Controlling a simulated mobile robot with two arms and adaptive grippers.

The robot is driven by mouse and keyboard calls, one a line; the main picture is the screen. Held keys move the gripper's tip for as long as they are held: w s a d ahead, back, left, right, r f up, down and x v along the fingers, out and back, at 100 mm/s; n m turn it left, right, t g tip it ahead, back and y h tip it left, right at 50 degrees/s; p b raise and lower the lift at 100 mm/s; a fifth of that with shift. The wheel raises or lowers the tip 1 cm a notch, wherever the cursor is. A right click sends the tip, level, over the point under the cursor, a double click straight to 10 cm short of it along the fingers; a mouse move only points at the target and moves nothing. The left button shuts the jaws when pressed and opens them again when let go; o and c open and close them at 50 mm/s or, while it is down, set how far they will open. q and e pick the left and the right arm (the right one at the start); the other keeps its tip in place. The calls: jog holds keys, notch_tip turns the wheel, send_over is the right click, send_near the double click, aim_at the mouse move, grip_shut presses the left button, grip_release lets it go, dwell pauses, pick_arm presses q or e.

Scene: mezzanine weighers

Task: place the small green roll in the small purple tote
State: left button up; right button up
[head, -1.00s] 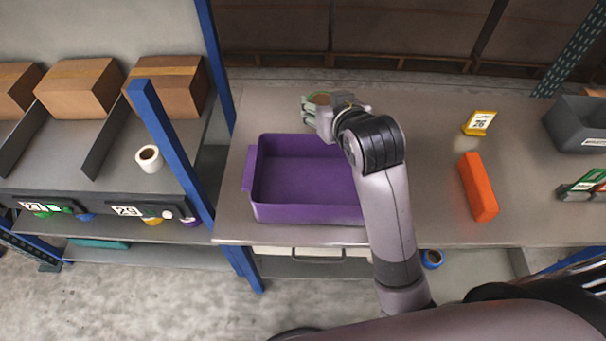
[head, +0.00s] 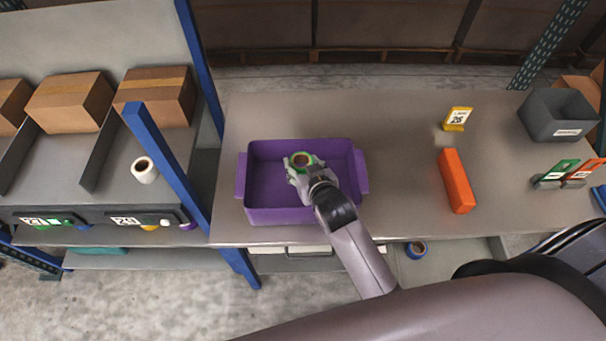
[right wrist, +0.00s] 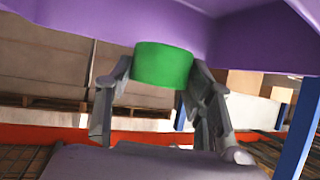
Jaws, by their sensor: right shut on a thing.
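The small green roll (head: 302,159) is held in my right gripper (head: 298,169), over the purple tote in the head view. The right wrist view shows the roll as a green cylinder (right wrist: 163,65) between the two fingers (right wrist: 160,90). The purple tote (head: 290,216) stands open on the grey table, and its inside looks empty apart from the gripper and roll. In the wrist view, purple tote walls (right wrist: 110,20) fill the top. I cannot tell whether the roll touches the tote floor. My left gripper is not in view.
An orange block (head: 456,181) and a yellow tag stand (head: 457,118) are right of the tote. A grey bin (head: 558,116) is at the far right. A white roll (head: 145,170) sits on the left shelf, beyond a blue post (head: 165,155).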

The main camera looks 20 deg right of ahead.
notch_tip(320, 180, down, 5)
jog(key=shift+r, duration=0.15)
jog(key=shift+f, duration=0.2)
jog(key=shift+f, duration=0.6)
jog(key=o, duration=0.7)
jog(key=shift+s, duration=0.1)
jog(key=o, duration=0.5)
jog(key=shift+f, duration=0.15)
jog(key=shift+c, duration=0.2)
jog(key=shift+s, duration=0.1)
